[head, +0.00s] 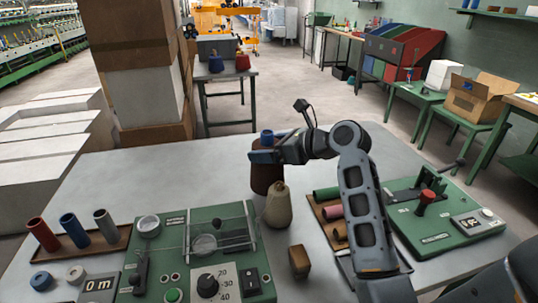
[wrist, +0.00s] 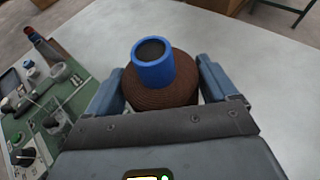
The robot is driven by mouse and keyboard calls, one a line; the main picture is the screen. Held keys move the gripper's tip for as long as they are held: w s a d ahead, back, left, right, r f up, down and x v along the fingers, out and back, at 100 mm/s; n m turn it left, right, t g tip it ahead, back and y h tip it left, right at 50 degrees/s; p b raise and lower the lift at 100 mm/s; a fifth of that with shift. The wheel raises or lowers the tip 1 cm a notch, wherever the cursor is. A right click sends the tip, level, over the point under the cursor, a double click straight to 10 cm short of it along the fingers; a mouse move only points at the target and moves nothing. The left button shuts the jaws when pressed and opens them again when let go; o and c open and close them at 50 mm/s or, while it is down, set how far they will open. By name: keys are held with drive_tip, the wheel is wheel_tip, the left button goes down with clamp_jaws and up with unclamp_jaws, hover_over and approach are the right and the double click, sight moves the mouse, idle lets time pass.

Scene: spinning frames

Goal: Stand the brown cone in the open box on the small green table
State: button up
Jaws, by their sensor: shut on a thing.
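The brown cone (head: 264,180) is a wound yarn cone with a blue tube end on top, behind a beige cone (head: 278,208) in the head view. My gripper (head: 266,156) is shut on its upper part. In the wrist view the brown cone (wrist: 163,93) is upright between the two blue-grey fingers (wrist: 160,88). I cannot tell whether its base touches the grey worktable (head: 190,180). The open box (head: 480,100) is brown cardboard with raised flaps. It stands on a small green table (head: 462,117) at the far right, across the floor.
Near the cone are a small brown block (head: 299,261), a green tester (head: 205,250) and a tray of tubes (head: 80,245). At right is another green device (head: 435,222). A white box (head: 444,74) stands beside the open box.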

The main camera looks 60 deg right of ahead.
drive_tip(key=shift+f, duration=1)
drive_tip(key=o, duration=1.8)
drive_tip(key=shift+f, duration=0.15)
